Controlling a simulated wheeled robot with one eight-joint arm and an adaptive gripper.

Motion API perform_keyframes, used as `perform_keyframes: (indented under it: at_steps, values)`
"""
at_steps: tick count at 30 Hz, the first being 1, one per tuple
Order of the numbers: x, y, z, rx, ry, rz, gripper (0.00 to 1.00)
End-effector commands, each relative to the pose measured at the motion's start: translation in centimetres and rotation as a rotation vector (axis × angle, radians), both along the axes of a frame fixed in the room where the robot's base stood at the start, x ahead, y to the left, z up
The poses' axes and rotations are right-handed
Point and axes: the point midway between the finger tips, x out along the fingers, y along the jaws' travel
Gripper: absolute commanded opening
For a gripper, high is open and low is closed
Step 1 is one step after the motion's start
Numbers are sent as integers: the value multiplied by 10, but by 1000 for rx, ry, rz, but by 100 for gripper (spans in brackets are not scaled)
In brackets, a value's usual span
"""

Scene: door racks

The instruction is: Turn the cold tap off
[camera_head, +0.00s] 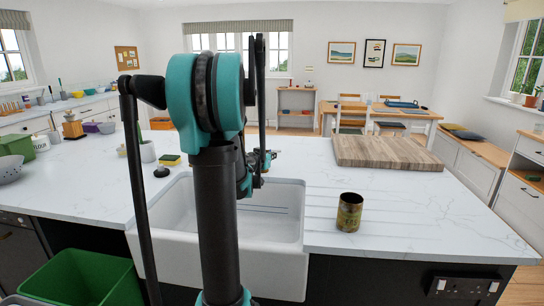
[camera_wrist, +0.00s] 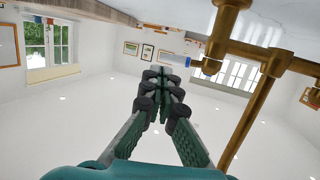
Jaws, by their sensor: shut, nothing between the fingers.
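The brass tap (camera_wrist: 225,45) fills the upper right of the wrist view, which is turned upside down. A short handle with a white grip and a blue band (camera_wrist: 203,64) sticks out from its brass body towards the left. This looks like the cold tap handle. My gripper (camera_wrist: 160,75) is shut and empty. Its fingertips appear just left of the handle, and I cannot tell whether they touch it. In the head view my arm hides most of the tap and the gripper; the white sink (camera_head: 275,210) lies behind the arm.
A wooden board (camera_head: 388,152) and a rusty tin (camera_head: 349,212) stand on the white worktop to the right of the sink. A yellow sponge (camera_head: 170,160) and a dark stopper (camera_head: 161,172) lie to the left. A green bin (camera_head: 85,280) stands in front at the left.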

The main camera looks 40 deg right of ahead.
Motion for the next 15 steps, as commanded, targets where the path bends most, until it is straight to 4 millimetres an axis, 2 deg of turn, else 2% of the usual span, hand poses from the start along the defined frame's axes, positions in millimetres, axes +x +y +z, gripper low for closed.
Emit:
perform_keyframes:
  at_steps: [9, 15]
  values:
    - [-29, 38, 9, 0, 1, 0, 0]
    - [-44, 56, 14, 0, 1, 1, 0]
